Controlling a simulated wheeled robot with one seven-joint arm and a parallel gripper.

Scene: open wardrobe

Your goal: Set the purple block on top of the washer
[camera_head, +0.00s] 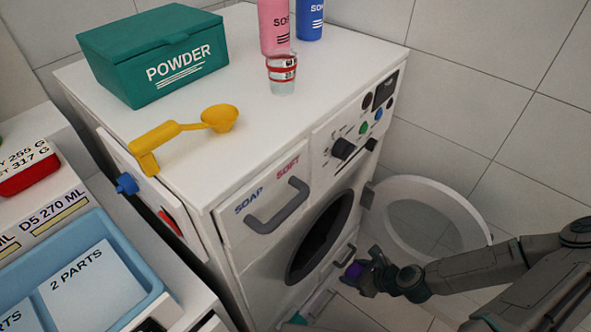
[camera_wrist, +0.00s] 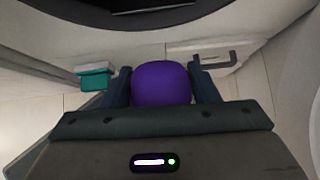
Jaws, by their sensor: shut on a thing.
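The purple block (camera_wrist: 162,84) is held between the two fingers of my gripper (camera_wrist: 160,90) in the wrist view. In the head view my gripper (camera_head: 354,277) is low in front of the washer, below its round opening, and the purple block (camera_head: 353,270) shows only as a small patch there. The white washer (camera_head: 240,150) stands in the middle with its round door open to the right. The block is well below the washer's top surface and apart from it.
On the washer top are a green POWDER box (camera_head: 160,55), a yellow scoop (camera_head: 185,130), a striped cup (camera_head: 282,74), a pink bottle (camera_head: 273,25) and a blue bottle (camera_head: 310,18). The top's front middle is clear. The open door (camera_head: 428,215) stands near my arm.

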